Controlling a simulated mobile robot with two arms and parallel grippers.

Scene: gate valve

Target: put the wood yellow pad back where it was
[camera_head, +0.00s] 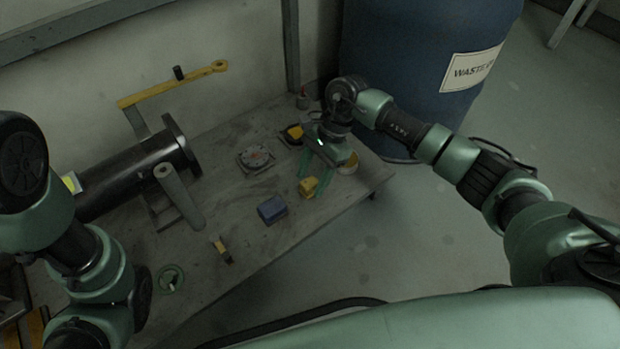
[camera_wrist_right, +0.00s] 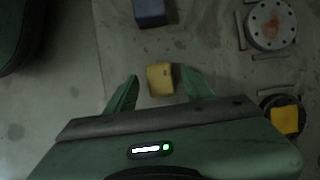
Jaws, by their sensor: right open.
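A small yellow block (camera_head: 308,187), likely the wood yellow pad, lies on the grey workbench (camera_head: 240,255) near its front right edge. In the right wrist view the yellow block (camera_wrist_right: 160,79) shows between the fingertips, with a gap on each side. My right gripper (camera_head: 313,177) is open, pointing down over the block and not holding it; its fingers also show in the wrist view (camera_wrist_right: 160,74). Height above the block is hard to tell. A second yellow piece (camera_head: 295,132) lies at a dark round part behind the gripper. My left arm is at the left; its gripper is out of view.
A blue block (camera_head: 271,208) lies left of the yellow block. A round grey flange (camera_head: 255,158) sits behind it. A black pipe (camera_head: 135,178), a yellow-handled tool (camera_head: 222,250) and a green handwheel (camera_head: 170,279) are further left. A blue waste drum (camera_head: 425,65) stands behind the bench.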

